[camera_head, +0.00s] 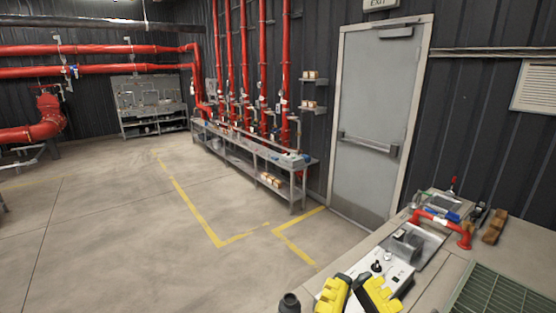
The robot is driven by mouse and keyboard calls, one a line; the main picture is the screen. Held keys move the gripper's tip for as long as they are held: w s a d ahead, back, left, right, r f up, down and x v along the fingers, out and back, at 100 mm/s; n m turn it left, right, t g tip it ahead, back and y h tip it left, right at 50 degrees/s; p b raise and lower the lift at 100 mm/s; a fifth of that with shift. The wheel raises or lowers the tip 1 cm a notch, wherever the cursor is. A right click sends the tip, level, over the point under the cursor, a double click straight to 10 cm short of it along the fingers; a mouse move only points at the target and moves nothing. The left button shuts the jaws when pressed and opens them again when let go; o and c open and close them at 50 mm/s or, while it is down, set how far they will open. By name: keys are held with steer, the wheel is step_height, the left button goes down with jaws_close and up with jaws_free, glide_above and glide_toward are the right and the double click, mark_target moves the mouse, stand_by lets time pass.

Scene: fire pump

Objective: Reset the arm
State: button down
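Neither my arm nor my gripper can be made out in the head camera view. Whether the gripper is open or shut does not show.
A workbench at lower right holds two yellow-and-black items (378,295), a white control panel (374,279), a red pipe piece (443,225) and a green grate (498,292). A grey door (375,120) stands behind. Red pipes rise over a long bench (265,152). Open floor (110,235) lies left.

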step_height(320, 180, up, 14)
steer(key=w+g+p, duration=0.1)
steer(key=p, duration=1.5)
steer(key=shift+w+f+m+g, duration=0.2)
steer(key=shift+m+g, duration=0.1)
steer(key=shift+m, duration=0.1)
steer(key=shift+d, duration=0.1)
